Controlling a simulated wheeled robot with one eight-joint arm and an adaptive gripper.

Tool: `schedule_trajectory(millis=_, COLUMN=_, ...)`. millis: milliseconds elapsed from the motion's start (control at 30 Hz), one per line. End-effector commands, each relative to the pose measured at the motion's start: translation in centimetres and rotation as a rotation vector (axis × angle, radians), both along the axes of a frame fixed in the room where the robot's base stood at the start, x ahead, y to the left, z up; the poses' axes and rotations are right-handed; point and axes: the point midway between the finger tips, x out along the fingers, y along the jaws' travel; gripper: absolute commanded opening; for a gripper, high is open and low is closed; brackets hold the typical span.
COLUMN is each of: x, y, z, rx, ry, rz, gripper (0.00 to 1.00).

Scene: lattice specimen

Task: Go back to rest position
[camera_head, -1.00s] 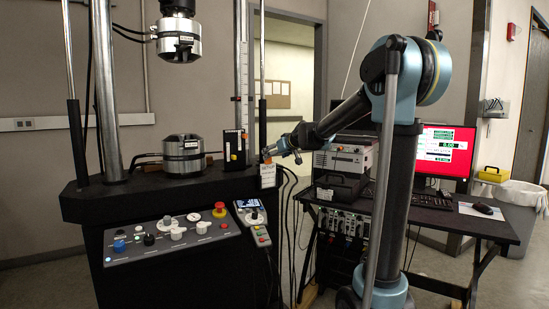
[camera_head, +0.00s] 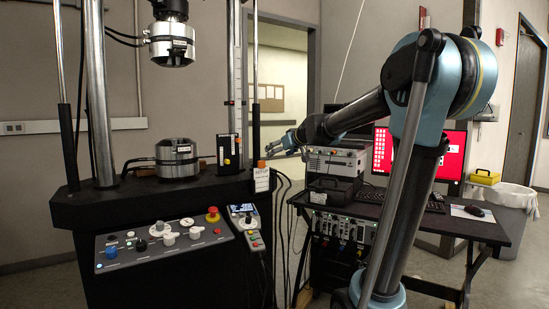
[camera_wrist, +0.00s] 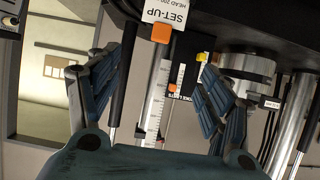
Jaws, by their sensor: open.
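My gripper (camera_head: 277,147) is at the end of my arm, to the right of the testing machine and level with its table top. In the wrist view my gripper (camera_wrist: 158,92) shows two blue-grey fingers spread wide apart with nothing between them. Beyond the fingers are the SET-UP tag (camera_wrist: 165,14) and the white ruled scale (camera_wrist: 152,110) of the machine. The lower grip (camera_head: 177,158) stands on the machine's table, apart from my gripper. The upper grip (camera_head: 171,44) hangs above it. No specimen shows in either view.
The control panel (camera_head: 165,245) with a red stop button (camera_head: 212,214) is at the machine's front. A desk (camera_head: 458,224) with a red-screened monitor (camera_head: 448,157) and stacked instruments (camera_head: 333,160) stands at the right. A grey bin (camera_head: 513,225) is beyond it.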

Motion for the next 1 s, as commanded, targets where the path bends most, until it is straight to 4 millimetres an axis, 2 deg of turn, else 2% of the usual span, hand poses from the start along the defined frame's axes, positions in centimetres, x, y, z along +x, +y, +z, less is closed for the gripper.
schedule_trajectory(millis=300, x=-1.8, y=-1.2, z=1.0, rx=-0.001, ry=0.001, rz=0.0, gripper=0.73)
schedule_trajectory(millis=1000, x=-1.9, y=-1.1, z=1.1, rx=-0.001, ry=0.001, rz=0.002, gripper=0.73)
